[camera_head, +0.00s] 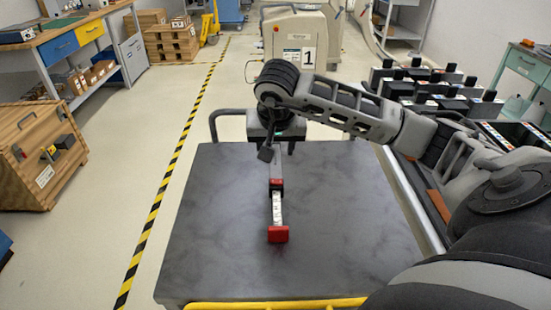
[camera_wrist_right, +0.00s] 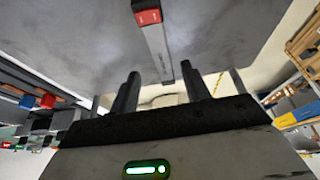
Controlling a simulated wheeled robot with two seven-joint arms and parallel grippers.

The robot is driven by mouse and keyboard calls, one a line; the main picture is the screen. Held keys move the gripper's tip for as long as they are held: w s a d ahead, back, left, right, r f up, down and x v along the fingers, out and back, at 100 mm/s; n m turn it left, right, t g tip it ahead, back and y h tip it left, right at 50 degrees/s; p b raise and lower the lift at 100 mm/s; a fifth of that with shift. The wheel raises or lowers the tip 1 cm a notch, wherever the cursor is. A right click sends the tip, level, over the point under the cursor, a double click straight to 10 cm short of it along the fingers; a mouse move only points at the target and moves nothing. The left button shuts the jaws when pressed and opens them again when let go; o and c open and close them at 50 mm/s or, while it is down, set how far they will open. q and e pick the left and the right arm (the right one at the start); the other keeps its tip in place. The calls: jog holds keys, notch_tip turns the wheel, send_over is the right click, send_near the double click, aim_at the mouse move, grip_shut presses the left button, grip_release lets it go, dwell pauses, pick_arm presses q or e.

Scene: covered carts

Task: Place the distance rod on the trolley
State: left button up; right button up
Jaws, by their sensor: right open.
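The distance rod (camera_head: 278,208) is a silver bar with red ends, lying lengthwise on the dark grey top of the trolley (camera_head: 225,240). My right gripper (camera_head: 272,150) is over the rod's far end, pointing down. Its two fingers (camera_wrist_right: 160,72) are spread apart, one on each side of the rod in the picture, with no visible contact. My left gripper is not in view.
A rack of black-topped parts (camera_head: 435,90) stands right of the trolley. A yellow bar (camera_head: 275,304) runs along the trolley's near edge. A wooden crate (camera_head: 35,155) is at left, beyond a striped floor line (camera_head: 165,185). A machine marked 1 (camera_head: 295,40) stands behind. Most of the trolley top is bare.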

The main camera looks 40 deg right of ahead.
jog(key=v, duration=0.5)
jog(key=shift+f, duration=0.1)
dwell(0.4)
